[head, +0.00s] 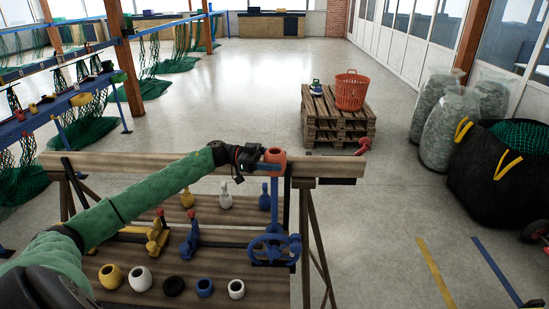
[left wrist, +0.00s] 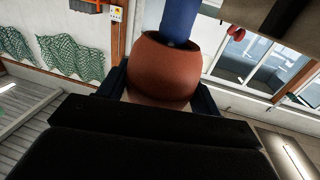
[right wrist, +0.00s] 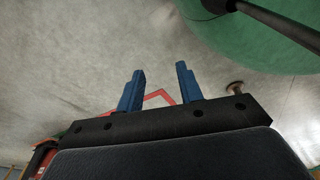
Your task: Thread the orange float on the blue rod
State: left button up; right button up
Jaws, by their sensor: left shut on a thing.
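The orange float (head: 275,157) is a round, hollow ball held by my left gripper (head: 258,157) above the bench's rear beam. In the left wrist view the float (left wrist: 163,72) sits between the blue fingers. The blue rod (left wrist: 180,20) meets the float's open mouth there, its end hidden inside the opening. In the head view the blue rod (head: 275,205) stands upright below the float, on a blue stand with a handwheel (head: 274,246). How deep the rod is in the float cannot be told. My right gripper (right wrist: 160,85) is open and empty.
A wooden beam (head: 330,167) runs along the bench back. A pallet stack (head: 338,122) with an orange basket (head: 352,91) stands beyond.

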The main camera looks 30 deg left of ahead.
aim_at(274, 172)
pick_arm(q)
jog(key=shift+f+b, duration=0.4)
jog(key=shift+f, duration=1.8)
pick_arm(e)
jog(key=w, duration=0.3)
jog(key=shift+a+r, duration=0.1)
jog(key=shift+r, duration=0.3)
jog(key=shift+s+a, duration=0.1)
jog(key=shift+s, duration=0.05)
pick_arm(q)
jog(key=o, duration=1.1)
pick_arm(e)
jog(key=shift+s+a+f, duration=0.2)
jog(key=shift+s+a, duration=0.05)
jog(key=shift+a, duration=0.35)
